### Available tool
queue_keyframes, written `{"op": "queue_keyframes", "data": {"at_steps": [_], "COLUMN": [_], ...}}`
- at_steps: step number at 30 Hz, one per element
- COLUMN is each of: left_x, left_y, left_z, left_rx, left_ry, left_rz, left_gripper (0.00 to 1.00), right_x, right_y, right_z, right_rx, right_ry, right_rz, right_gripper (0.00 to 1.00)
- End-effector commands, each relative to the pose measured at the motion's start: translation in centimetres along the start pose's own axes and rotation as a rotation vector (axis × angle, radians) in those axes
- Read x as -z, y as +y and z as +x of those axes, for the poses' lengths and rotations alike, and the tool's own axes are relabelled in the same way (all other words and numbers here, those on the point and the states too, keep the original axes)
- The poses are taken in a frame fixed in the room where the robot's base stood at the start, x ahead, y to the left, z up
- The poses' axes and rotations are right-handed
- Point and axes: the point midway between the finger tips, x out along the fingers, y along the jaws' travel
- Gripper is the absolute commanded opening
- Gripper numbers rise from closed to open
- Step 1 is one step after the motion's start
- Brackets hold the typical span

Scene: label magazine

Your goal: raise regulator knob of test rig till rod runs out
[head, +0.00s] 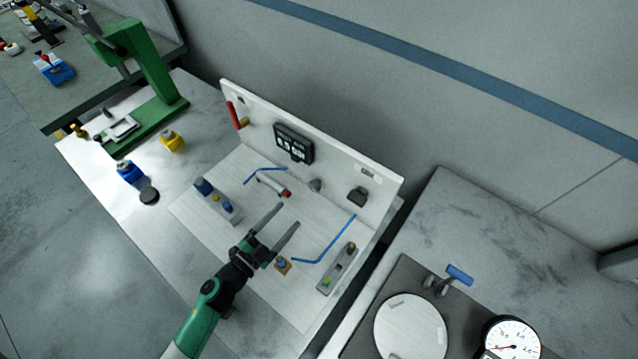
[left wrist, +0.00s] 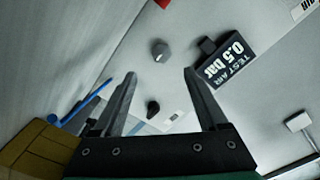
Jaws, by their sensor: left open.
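The test rig is a pale base with an upright white panel (head: 345,165). A small grey knob (head: 315,185) sits on the panel; a round grey knob also shows in the left wrist view (left wrist: 160,50). The black display (head: 293,143) shows 0.5 bar in the left wrist view (left wrist: 225,62). A pale cylinder (head: 270,184) with a red end lies on the base; I cannot make out its rod. My left gripper (head: 289,216) is open and empty, its fingers pointing toward the panel, apart from the knob. My right gripper is out of view.
Blue tubing (head: 325,250) runs along the base. A blue-topped unit (head: 203,187) and a grey valve block (head: 338,268) stand on either side of the gripper. A red handle (head: 233,114) is at the panel's left end. A gauge (head: 511,338) stands at the lower right.

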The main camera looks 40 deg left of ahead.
Motion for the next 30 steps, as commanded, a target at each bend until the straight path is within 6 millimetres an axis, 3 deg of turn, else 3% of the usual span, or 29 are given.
{"op": "queue_keyframes", "data": {"at_steps": [5,19,24,30], "left_x": [0.1,0.1,0.2,0.2], "left_y": [-0.1,-0.1,-0.2,-0.2], "left_z": [1.1,10.5,11.7,11.7], "left_rx": [0.001,0.003,0.002,0.002], "left_ry": [0.003,0.003,0.002,0.001], "left_rz": [0.002,0.0,0.0,0.0], "left_gripper": [0.76,0.76,0.76,0.76], "right_x": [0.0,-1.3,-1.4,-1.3], "right_y": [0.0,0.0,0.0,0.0], "right_z": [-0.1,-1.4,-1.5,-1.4], "right_rx": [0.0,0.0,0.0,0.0], "right_ry": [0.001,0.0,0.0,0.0], "right_rz": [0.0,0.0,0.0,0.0], "right_gripper": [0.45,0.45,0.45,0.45]}}
